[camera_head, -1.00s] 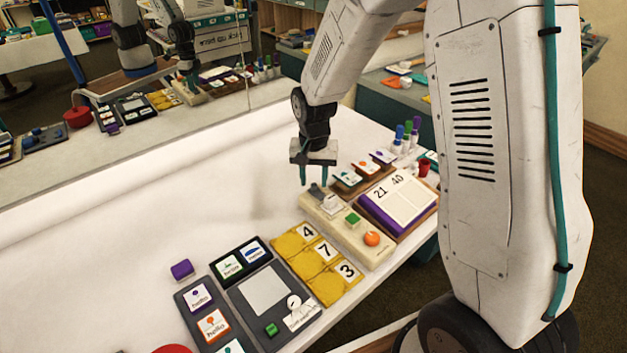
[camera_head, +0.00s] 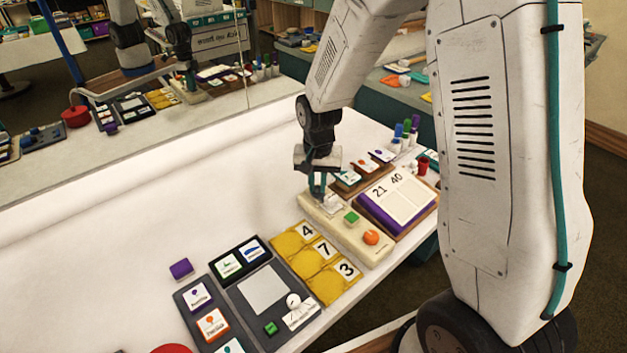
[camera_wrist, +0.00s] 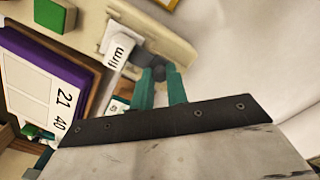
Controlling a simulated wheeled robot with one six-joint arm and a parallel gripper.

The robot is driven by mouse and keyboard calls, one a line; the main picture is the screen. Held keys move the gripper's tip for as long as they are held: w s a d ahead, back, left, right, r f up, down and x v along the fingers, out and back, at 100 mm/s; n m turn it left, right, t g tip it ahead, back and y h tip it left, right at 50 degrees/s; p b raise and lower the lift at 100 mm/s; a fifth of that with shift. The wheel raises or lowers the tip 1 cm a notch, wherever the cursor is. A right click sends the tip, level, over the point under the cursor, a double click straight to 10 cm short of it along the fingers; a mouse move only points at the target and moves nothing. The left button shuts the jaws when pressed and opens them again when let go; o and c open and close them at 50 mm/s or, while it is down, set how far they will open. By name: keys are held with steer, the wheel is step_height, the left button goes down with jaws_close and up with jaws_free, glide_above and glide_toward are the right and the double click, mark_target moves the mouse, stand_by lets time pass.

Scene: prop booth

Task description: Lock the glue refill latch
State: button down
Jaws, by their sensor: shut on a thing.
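A cream board (camera_head: 340,232) lies on the white table and also shows in the wrist view (camera_wrist: 160,30). A dark grey latch piece (camera_wrist: 145,60) sits at its end, beside a white block (camera_wrist: 118,45) with a card reading "firm". The board also carries a green square block (camera_head: 351,218) and an orange round knob (camera_head: 371,238). My gripper (camera_head: 317,191) points down at the board's far end. In the wrist view my gripper's teal fingers (camera_wrist: 158,76) are shut on the grey latch piece. The fingers mostly hide the latch in the head view.
A purple-edged calendar stand (camera_head: 400,203) reading "21 40" is right beside the board. Yellow number tiles (camera_head: 321,266) lie on its near left. Glue-like bottles (camera_head: 406,134) and a red cup (camera_head: 423,165) stand behind.

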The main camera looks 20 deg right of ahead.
mark_target(319, 188)
steer(key=c, duration=1.4)
jaws_free()
steer(key=shift+s+d, duration=0.1)
steer(key=shift+s, duration=0.05)
steer(key=shift+o, duration=0.2)
step_height(319, 188, up, 8)
steer(key=shift+f, duration=0.1)
steer(key=shift+s, duration=0.1)
steer(key=s+r+n, duration=0.1)
steer(key=s+r, duration=0.4)
steer(key=s, duration=0.4)
steer(key=s+d+r+n+t, duration=0.1)
steer(key=s+r+n, duration=0.1)
steer(key=s+r, duration=0.3)
steer(key=s+d+r+n, duration=0.1)
steer(key=s+r, duration=0.4)
steer(key=s, duration=0.9)
steer(key=shift+r+n, duration=0.3)
steer(key=shift+n, duration=0.4)
